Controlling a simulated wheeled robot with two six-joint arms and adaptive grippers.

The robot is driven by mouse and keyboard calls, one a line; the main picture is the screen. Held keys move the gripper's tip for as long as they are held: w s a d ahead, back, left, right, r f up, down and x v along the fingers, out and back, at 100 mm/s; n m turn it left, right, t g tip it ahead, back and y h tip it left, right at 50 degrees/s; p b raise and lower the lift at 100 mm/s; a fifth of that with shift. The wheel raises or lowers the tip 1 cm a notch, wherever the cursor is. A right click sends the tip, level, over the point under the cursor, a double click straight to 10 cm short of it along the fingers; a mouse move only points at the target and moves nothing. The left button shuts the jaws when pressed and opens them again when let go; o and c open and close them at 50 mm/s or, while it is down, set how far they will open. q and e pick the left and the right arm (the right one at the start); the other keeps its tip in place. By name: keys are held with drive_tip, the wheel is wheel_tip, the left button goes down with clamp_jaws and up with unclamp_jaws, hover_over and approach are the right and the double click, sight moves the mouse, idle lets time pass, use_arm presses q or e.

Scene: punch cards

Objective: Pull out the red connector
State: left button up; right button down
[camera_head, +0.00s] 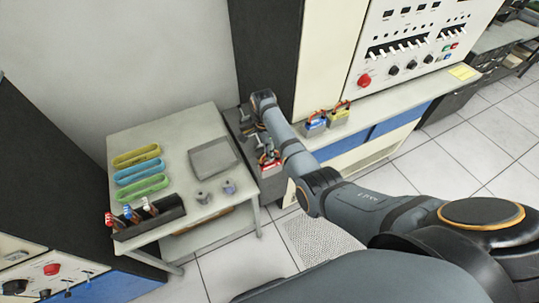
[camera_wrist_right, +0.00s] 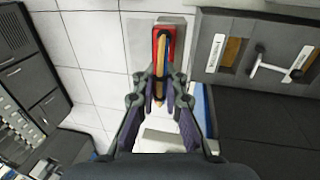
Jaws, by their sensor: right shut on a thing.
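My right gripper (camera_wrist_right: 161,92) is shut on this handle. In the head view my right gripper (camera_head: 264,150) comes down over the connector from my grey arm, which partly hides it. I cannot tell whether the connector is fully seated. My left gripper is not in view.
A side table (camera_head: 185,148) at left holds coloured trays, a grey tray, a dark tool box and two small cylinders. Tiled floor (camera_head: 245,270) lies open in front.

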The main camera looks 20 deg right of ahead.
drive_tip(key=shift+r, duration=2.75)
drive_tip(key=shift+w, duration=0.1)
